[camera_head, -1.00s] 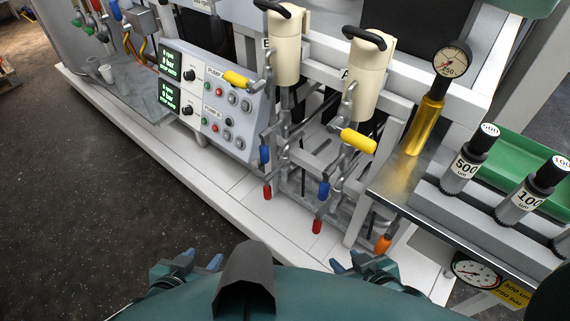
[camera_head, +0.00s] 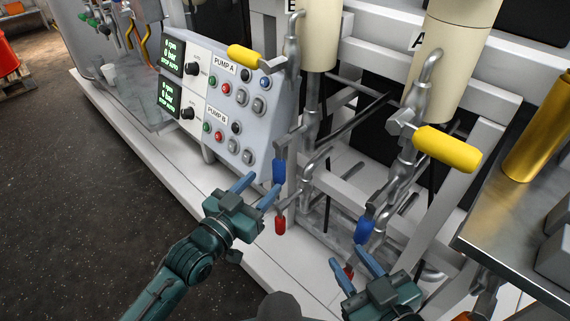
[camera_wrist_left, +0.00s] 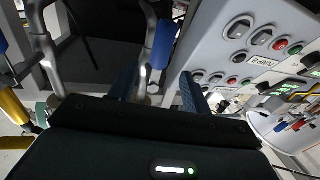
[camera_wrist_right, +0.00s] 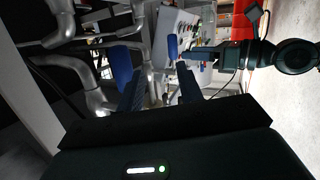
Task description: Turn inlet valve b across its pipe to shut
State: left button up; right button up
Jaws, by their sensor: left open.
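Filter column B (camera_head: 318,35) has a yellow-handled valve (camera_head: 245,57), a blue-handled valve (camera_head: 279,171) and a red-handled valve (camera_head: 280,225) on its pipes. No label shows which is inlet valve b. The blue handle hangs down along its pipe. My left gripper (camera_head: 257,190) is open and empty, its fingertips just left of and below that blue handle. The handle (camera_wrist_left: 162,45) appears beyond the fingers in the left wrist view. My right gripper (camera_head: 349,257) is open and empty, just below the blue handle (camera_head: 366,230) on column A's pipe.
The pump control panel (camera_head: 225,95) stands close behind and left of my left gripper. Column A (camera_head: 450,60) with its yellow handle (camera_head: 447,148) is at the right. A steel bench (camera_head: 510,220) bounds the right side. Open floor (camera_head: 90,230) lies at the left.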

aim_at(284, 161)
pick_arm(q)
jog(key=b+x, duration=0.2)
jog(key=x, duration=0.6)
jog(key=shift+f, duration=0.1)
jog(key=shift+w+d, duration=0.4)
jog(key=shift+w, duration=0.2)
pick_arm(e)
jog(key=shift+w+a+n+t+y, duration=0.25)
jog(key=shift+a+n+t+y, duration=0.2)
jog(key=shift+t, duration=0.45)
pick_arm(q)
jog(key=shift+c, duration=0.3)
pick_arm(e)
jog(key=shift+d+r, duration=0.1)
pick_arm(q)
grip_shut()
